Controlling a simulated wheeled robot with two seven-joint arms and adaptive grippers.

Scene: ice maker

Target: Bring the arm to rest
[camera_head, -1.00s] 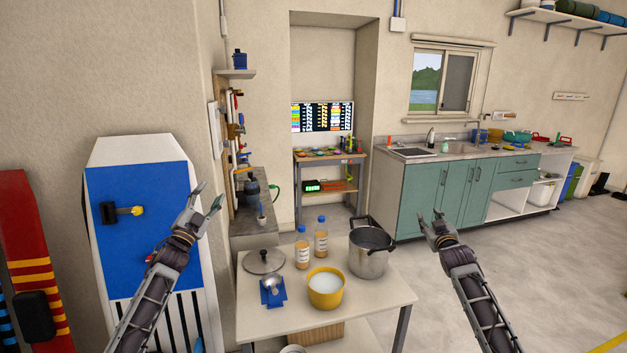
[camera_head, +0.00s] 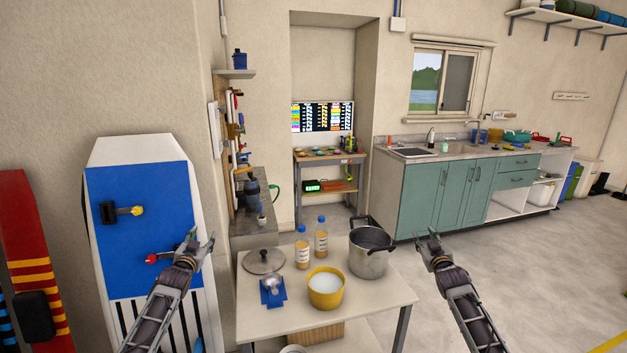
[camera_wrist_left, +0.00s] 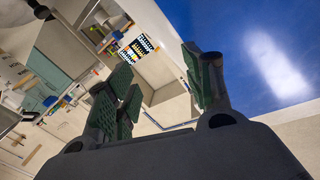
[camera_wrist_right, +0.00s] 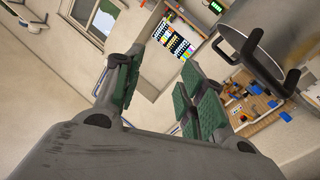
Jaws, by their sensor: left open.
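My left gripper (camera_head: 201,240) is open and empty, raised in front of the blue-fronted white machine (camera_head: 135,222) at the left. Its spread fingers (camera_wrist_left: 165,90) show in the left wrist view with nothing between them. My right gripper (camera_head: 428,238) is raised over the floor to the right of the white table (camera_head: 385,298). In the right wrist view its fingers (camera_wrist_right: 158,90) stand apart with nothing between them. Neither gripper touches anything that I can see.
The white table holds a steel pot (camera_head: 368,262), a yellow bowl (camera_head: 325,292) with white contents, two bottles, a lid (camera_head: 263,261) and a scoop-like item on blue. A green sink cabinet (camera_head: 440,198) stands at the back right. The floor right of the table is clear.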

